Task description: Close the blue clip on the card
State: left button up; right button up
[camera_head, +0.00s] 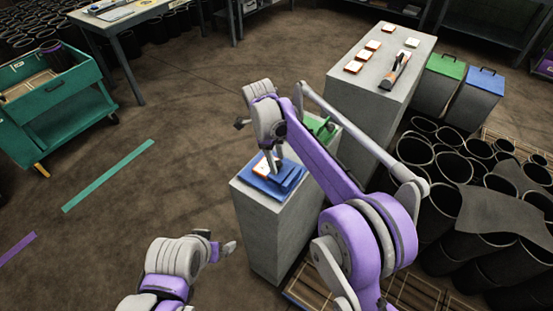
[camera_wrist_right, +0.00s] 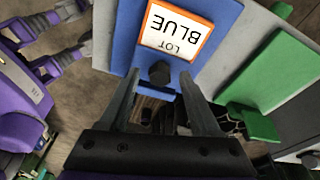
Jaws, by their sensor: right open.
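The blue clip (camera_head: 254,184) lies on top of a grey pedestal. A white card with an orange border lies on it; the card (camera_wrist_right: 174,32) reads "LOT BLUE" in the right wrist view. The blue clip (camera_wrist_right: 124,45) fills the top middle there, with a dark round knob (camera_wrist_right: 160,73) just below the card. My right gripper (camera_head: 273,164) is over the clip, pointing down. In the wrist view its fingers (camera_wrist_right: 160,103) are apart, on either side below the knob, with nothing between them. My left gripper (camera_head: 220,244) is low at the left of the pedestal, fingers apart and empty.
A green clip (camera_head: 322,127) is on the same pedestal, behind my right arm. A taller grey counter (camera_head: 350,95) behind holds several cards and a dark handled tool (camera_head: 397,72). Black sleeves (camera_head: 425,180) crowd the right. A teal cart (camera_head: 75,100) stands left; floor between is clear.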

notch_tip(320, 180, up, 10)
jog(key=a+p, duration=0.1)
jog(key=a, duration=0.1)
jog(key=shift+w+r, duration=0.25)
jog(key=shift+w, duration=0.05)
